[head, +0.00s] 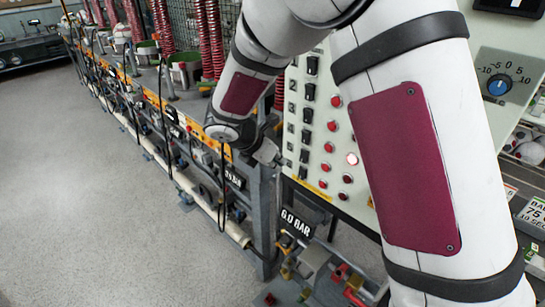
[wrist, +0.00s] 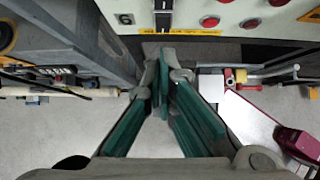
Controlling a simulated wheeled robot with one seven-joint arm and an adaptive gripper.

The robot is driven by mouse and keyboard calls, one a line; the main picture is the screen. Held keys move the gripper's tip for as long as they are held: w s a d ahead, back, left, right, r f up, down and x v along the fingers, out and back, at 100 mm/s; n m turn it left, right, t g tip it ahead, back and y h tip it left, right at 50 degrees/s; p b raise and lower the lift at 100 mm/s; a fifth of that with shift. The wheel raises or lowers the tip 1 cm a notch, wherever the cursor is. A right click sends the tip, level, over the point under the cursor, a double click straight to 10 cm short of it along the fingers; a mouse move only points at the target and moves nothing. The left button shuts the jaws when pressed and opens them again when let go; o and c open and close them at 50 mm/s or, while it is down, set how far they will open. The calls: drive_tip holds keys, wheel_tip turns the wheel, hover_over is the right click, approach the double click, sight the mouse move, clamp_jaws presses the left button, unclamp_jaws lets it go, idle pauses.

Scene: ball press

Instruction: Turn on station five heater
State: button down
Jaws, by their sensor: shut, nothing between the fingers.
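A pale control panel (head: 318,120) carries a column of black switches with number labels beside them, several red lamps and one brighter lit lamp (head: 352,159). The fifth switch down (head: 304,157) is small in the head view; its position cannot be told. My gripper (head: 274,158) is just left of the panel's lower switches. In the wrist view my gripper (wrist: 165,62) is shut and empty, its green-padded fingers meeting at the tips. Ahead of the tips are a label 6 (wrist: 125,18) and a black switch (wrist: 163,20). I see a gap between tips and panel; contact is not visible.
A grey frame post (wrist: 90,40) stands close on the left. A sign reading 6.0 BAR (head: 297,222) and pipe fittings (head: 315,258) are below the panel. A blue dial (head: 498,85) is at the right. Open floor (head: 80,190) lies left.

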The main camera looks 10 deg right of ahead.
sight(303, 156)
drive_tip(key=w+d+f+p, duration=0.1)
drive_tip(key=w+d+f, duration=0.2)
drive_tip(key=d, duration=0.2)
drive_tip(key=shift+w+d+f, duration=0.25)
drive_tip(key=shift+w+f, duration=0.1)
drive_tip(key=shift+f, duration=0.05)
drive_tip(key=shift+w+d+f, duration=0.2)
drive_tip(key=shift+d+f, duration=0.05)
drive_tip(key=shift+d, duration=0.05)
drive_tip(key=shift+r, duration=0.1)
drive_tip(key=shift+r, duration=0.85)
